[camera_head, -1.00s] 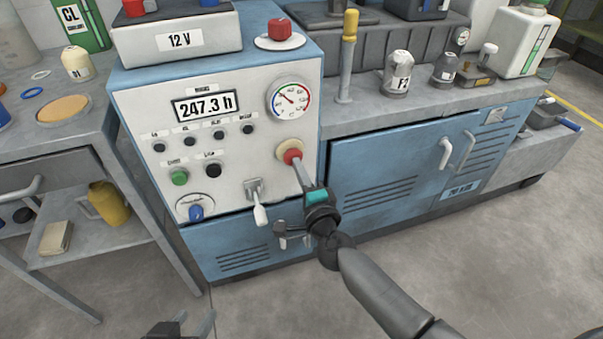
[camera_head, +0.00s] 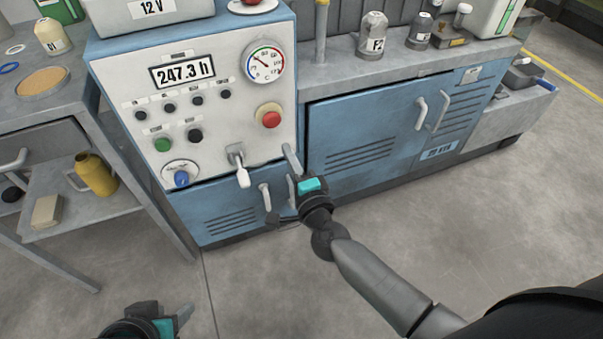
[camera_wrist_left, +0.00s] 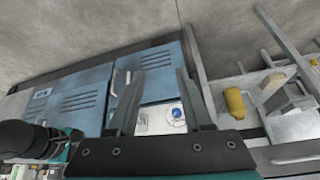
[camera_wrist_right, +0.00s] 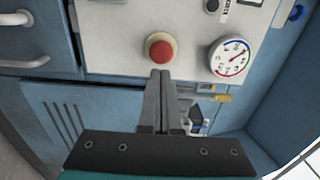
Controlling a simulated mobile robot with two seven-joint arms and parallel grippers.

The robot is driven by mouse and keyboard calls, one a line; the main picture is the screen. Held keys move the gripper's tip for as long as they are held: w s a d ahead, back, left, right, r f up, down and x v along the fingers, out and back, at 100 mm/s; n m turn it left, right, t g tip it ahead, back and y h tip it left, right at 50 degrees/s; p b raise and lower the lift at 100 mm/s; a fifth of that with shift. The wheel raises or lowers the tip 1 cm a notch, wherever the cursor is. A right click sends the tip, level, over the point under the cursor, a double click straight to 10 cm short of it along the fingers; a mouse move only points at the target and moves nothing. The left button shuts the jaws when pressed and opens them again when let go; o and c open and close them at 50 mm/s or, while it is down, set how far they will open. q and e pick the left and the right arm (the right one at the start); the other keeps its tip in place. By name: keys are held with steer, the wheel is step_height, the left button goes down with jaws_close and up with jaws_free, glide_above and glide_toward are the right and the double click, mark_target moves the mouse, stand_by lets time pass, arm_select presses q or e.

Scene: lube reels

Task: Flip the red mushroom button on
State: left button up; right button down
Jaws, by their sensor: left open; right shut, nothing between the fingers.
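The red mushroom button (camera_head: 271,118) sits in a cream collar on the light front panel, below the round gauge. It also shows in the right wrist view (camera_wrist_right: 160,49), just beyond the fingertips. My right gripper (camera_head: 290,152) is shut and empty, its tips below and slightly right of the button and apart from it. Its closed fingers show in the right wrist view (camera_wrist_right: 160,76). My left gripper (camera_head: 180,316) is at the bottom left, far from the panel. It is open and empty in the left wrist view (camera_wrist_left: 158,88).
A white lever (camera_head: 241,173), a blue knob (camera_head: 181,178) and a green button (camera_head: 162,145) are on the same panel. Cabinet handles (camera_head: 421,113) stick out at right. A grey side table (camera_head: 60,115) stands at left. The floor in front is clear.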

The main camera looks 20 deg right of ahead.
arm_select(q)
steer(key=shift+s+a+f+g+y+p, duration=0.3)
steer(key=shift+s+a+f+g+p, duration=0.2)
steer(key=shift+f+g, duration=0.15)
arm_select(e)
steer(key=s, duration=0.6)
steer(key=shift+d, duration=0.1)
